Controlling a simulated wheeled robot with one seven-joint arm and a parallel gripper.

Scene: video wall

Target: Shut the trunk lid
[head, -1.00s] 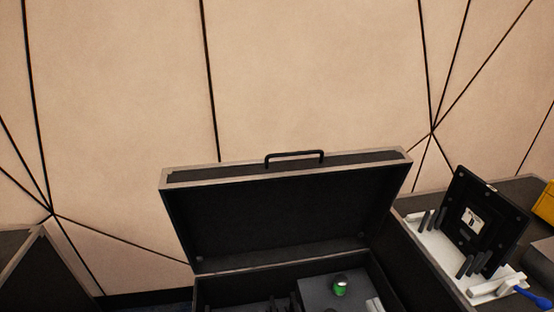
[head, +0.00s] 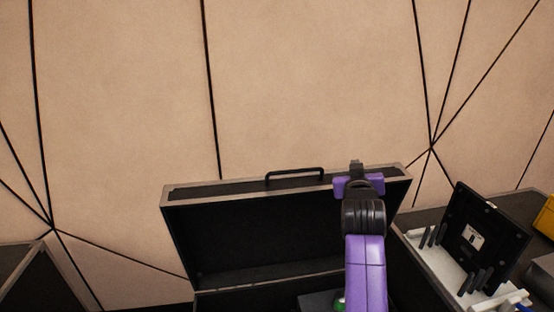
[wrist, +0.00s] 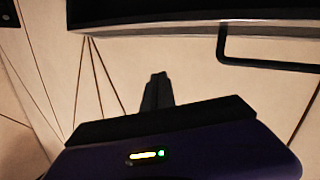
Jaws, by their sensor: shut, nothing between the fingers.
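The trunk lid (head: 265,235) stands raised, its dark inner face toward me, with a black handle (head: 294,174) on its top edge. My gripper (head: 356,166) is at the right part of that top edge, right of the handle; its fingers are shut and empty. In the wrist view the fingertips (wrist: 158,77) point toward the lid's light rim (wrist: 150,30), with a strip of wall showing between them. The handle (wrist: 268,62) lies to the right there. I see no contact with the lid. My arm covers part of the lid and the trunk's inside.
A grey block with a green object (head: 339,305) is inside the trunk, partly hidden by my arm. To the right, a black panel (head: 470,240) stands tilted in a white rack. A yellow object (head: 545,220) is at the far right. The panelled wall (head: 300,80) rises behind.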

